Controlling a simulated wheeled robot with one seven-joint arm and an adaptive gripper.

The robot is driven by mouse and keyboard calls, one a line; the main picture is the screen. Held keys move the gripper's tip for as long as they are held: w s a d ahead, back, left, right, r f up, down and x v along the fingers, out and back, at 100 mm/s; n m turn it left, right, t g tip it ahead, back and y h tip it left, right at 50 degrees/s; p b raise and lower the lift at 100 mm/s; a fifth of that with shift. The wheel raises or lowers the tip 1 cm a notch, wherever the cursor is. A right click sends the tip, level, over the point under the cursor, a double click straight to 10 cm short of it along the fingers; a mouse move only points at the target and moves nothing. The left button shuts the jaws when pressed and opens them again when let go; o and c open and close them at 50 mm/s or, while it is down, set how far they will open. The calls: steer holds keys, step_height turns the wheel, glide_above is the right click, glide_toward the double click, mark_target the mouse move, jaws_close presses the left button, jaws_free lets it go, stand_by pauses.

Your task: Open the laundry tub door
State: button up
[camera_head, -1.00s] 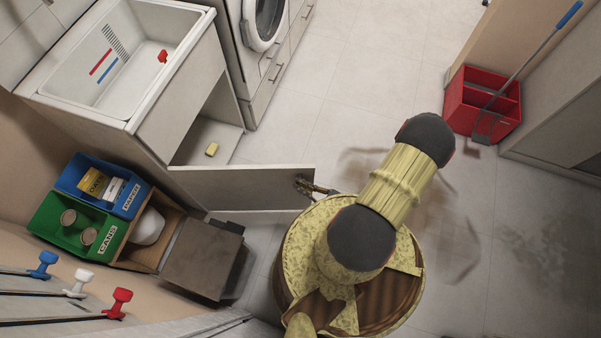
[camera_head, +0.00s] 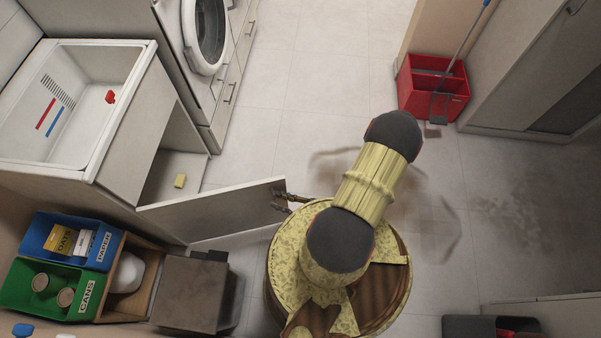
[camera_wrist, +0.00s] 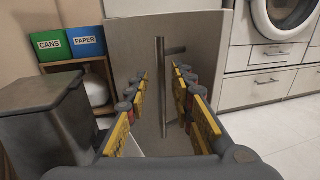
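The laundry tub (camera_head: 88,120) is a white sink on a cabinet at the upper left of the head view. In the wrist view the door (camera_wrist: 215,50) is a pale panel with a vertical metal bar handle (camera_wrist: 162,110). My gripper (camera_wrist: 160,76) is open, its yellow-padded fingers apart on either side of the handle. In the head view my gripper (camera_head: 284,201) is at the door's free end; my arm hides part of it.
A grey bin (camera_head: 190,292) and a shelf with blue PAPER (camera_head: 70,240) and green CANS (camera_head: 50,290) boxes stand left of the door. A washing machine (camera_head: 205,35) is beyond the tub. A red mop bucket (camera_head: 432,90) stands at the right. The floor between is clear.

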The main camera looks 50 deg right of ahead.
steer(key=v, duration=1)
steer(key=shift+c, duration=0.3)
